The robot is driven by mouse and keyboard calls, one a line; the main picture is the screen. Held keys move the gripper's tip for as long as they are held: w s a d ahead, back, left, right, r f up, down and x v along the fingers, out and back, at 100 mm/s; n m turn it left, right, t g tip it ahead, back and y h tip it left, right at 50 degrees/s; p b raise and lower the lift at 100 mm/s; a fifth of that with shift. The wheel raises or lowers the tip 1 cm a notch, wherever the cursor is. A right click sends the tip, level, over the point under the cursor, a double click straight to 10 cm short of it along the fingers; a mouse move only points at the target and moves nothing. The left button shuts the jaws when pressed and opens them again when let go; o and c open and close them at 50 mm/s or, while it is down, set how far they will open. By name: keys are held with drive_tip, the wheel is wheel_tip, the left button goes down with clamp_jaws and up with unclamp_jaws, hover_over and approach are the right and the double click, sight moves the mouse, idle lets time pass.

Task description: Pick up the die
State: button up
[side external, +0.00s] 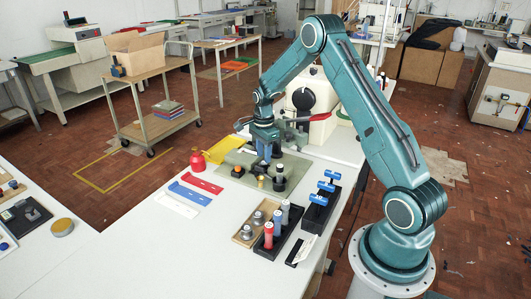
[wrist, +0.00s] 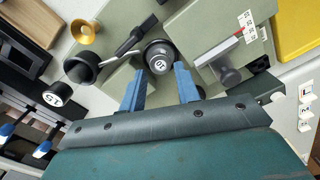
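My gripper (side external: 264,156) hangs low over the grey-green plate (side external: 239,185). Its two blue fingers are apart in the wrist view (wrist: 160,78). A dark round piece with a white marked face (wrist: 159,62) lies at the fingertips, between them in the picture; contact cannot be told. Another dark piece (wrist: 77,69) has a similar marked white disc (wrist: 58,93) and lies left of the fingers. I cannot tell for certain which of these is the die. In the side view, a black piece (side external: 280,181) stands on the plate, right of and in front of the fingers.
The table's front left is clear.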

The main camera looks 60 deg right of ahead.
drive_tip(key=shift+f, duration=1.75)
clamp_jaws()
drive_tip(key=shift+r, duration=0.2)
wheel_tip(320, 180, up, 20)
drive_tip(key=shift+f, duration=0.15)
